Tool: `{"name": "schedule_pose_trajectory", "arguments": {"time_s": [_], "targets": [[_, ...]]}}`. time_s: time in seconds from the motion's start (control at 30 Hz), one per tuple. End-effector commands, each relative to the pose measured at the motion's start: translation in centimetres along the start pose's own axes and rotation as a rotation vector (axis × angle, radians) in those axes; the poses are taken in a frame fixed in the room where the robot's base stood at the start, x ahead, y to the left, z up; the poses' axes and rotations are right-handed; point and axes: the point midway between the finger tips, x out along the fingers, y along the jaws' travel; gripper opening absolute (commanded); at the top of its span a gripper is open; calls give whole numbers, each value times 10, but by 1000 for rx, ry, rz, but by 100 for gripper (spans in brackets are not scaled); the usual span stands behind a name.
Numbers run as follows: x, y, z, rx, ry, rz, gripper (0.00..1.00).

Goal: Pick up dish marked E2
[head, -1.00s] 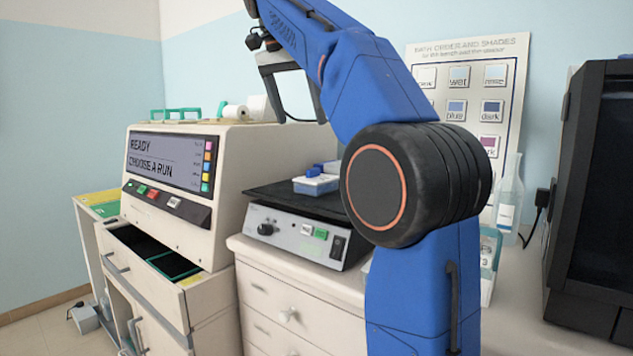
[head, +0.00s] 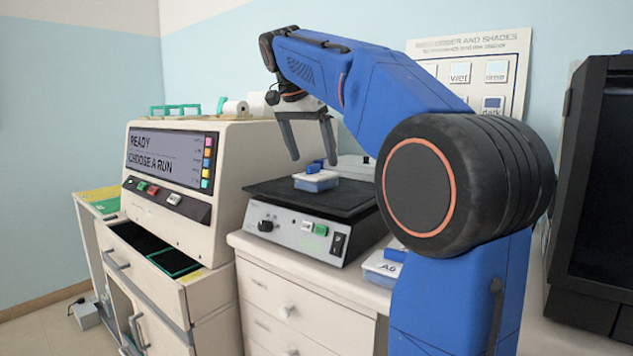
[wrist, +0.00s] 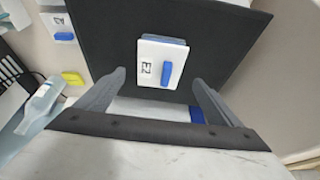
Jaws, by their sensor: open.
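A white-lidded dish (head: 316,181) with a blue handle sits on the black platform (head: 270,196) of the shaker. It also shows in the wrist view (wrist: 150,60); the small dark mark on its lid is too blurred to read surely, though it could be E2. My gripper (head: 312,160) is open and empty, its fingers pointing down just above and behind this dish. In the wrist view my gripper (wrist: 158,78) has its fingers spread wide, with the dish beyond the tips. A second white thing with a blue part (wrist: 150,109) lies between the fingers, partly hidden.
A dish marked A6 (head: 382,266) stands on the counter right of the shaker, partly behind my arm. The stainer (head: 225,165) with its screen stands left, its drawer open. A dark cabinet (head: 600,200) is at the right. A yellow item (wrist: 73,78) lies beside the platform.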

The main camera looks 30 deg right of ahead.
Motion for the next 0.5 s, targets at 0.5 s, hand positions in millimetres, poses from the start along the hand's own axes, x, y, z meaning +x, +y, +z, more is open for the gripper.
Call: {"name": "schedule_pose_trajectory", "arguments": {"time_s": [0.5], "targets": [[51, 1, -2, 0, -1, 1, 88]]}}
